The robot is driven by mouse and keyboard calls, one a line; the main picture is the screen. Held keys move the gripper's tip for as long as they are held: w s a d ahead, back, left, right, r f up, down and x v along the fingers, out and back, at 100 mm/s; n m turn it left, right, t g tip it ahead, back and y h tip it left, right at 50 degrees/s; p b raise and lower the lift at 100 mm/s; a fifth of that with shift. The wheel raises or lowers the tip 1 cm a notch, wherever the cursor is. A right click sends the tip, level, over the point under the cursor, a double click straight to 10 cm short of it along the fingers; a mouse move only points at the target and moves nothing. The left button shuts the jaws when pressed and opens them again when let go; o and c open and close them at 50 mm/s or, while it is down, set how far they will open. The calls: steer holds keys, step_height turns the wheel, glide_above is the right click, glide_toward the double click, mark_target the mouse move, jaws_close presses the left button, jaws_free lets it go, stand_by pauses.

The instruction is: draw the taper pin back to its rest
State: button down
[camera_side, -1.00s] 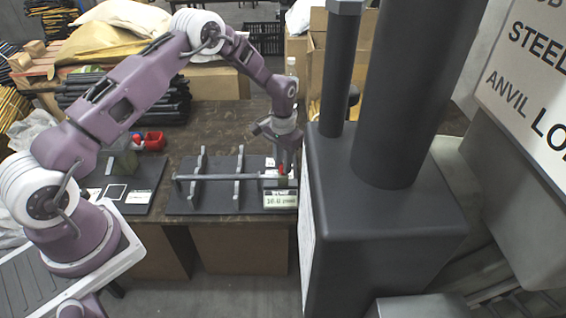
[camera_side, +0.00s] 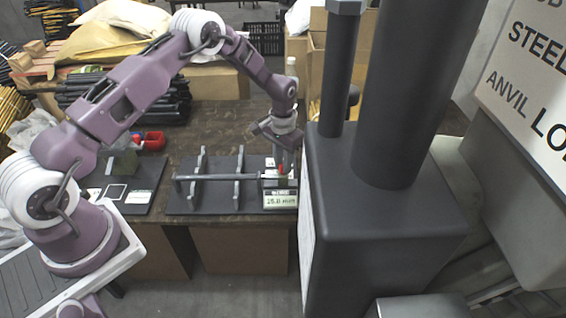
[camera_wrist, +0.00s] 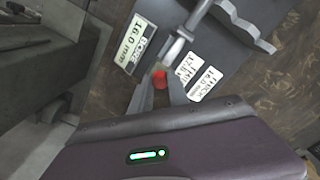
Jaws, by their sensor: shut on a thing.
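The taper pin (camera_side: 208,177) is a long grey rod lying level across two upright notched supports (camera_side: 239,178) on a dark base plate. Its right end has a red tip (camera_side: 281,168). In the wrist view the red end (camera_wrist: 159,79) sits between the fingers of my gripper (camera_wrist: 160,92), with the grey rod (camera_wrist: 190,32) running up and right from it. In the side view my gripper (camera_side: 284,163) is at the pin's right end, shut on it, and partly hides it.
A large dark press (camera_side: 385,215) stands close to the right of my gripper. White labels (camera_wrist: 187,65) lie near the pin in the wrist view.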

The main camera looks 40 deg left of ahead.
steer(key=shift+w+d+r, duration=0.1)
steer(key=shift+w+d, duration=1)
steer(key=c, duration=1.3)
jaws_free()
steer(key=shift+o, duration=0.2)
step_height(320, 180, up, 7)
